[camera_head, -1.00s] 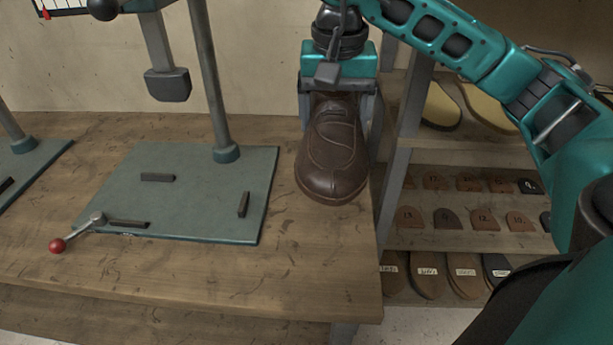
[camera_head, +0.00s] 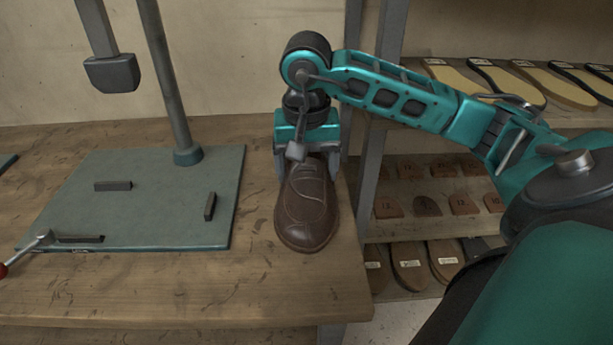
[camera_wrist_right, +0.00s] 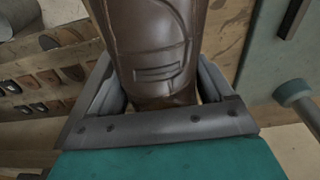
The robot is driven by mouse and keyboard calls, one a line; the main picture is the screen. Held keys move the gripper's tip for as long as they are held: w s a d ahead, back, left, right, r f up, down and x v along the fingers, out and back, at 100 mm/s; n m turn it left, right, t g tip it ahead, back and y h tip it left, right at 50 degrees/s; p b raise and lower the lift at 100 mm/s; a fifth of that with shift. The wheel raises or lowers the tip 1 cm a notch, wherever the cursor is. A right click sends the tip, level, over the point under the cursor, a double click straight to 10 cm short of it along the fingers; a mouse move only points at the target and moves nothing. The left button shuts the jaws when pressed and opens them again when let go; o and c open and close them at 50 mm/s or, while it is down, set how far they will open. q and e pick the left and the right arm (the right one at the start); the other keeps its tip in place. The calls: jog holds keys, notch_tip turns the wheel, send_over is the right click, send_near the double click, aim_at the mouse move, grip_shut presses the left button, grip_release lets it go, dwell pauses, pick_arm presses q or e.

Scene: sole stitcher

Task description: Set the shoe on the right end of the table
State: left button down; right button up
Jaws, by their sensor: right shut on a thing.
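The brown leather shoe (camera_head: 308,208) is at the right end of the wooden table (camera_head: 300,290), toe toward me. My right gripper (camera_head: 307,168) is shut on the shoe's rear part from above. In the right wrist view the shoe (camera_wrist_right: 155,45) sits between the two fingers of the gripper (camera_wrist_right: 158,95). The shoe looks upright, at or very near the table top; I cannot tell whether its sole touches. Its heel is hidden behind the gripper. My left gripper is not in view.
A green-grey base plate (camera_head: 150,220) with a post and small dark blocks stands left of the shoe. A shelf (camera_head: 400,230) with soles and heel pieces is beyond the table's right edge. Bare table lies in front of the shoe.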

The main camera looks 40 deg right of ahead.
notch_tip(320, 180, down, 4)
jog(key=shift+f+b, duration=0.15)
jog(key=shift+b, duration=0.3)
jog(key=o, duration=1.3)
jog(key=shift+c, duration=0.2)
jog(key=r+p, duration=0.1)
jog(key=r, duration=0.7)
jog(key=s+a+r+p, duration=0.1)
jog(key=r, duration=0.3)
jog(key=shift+p, duration=0.35)
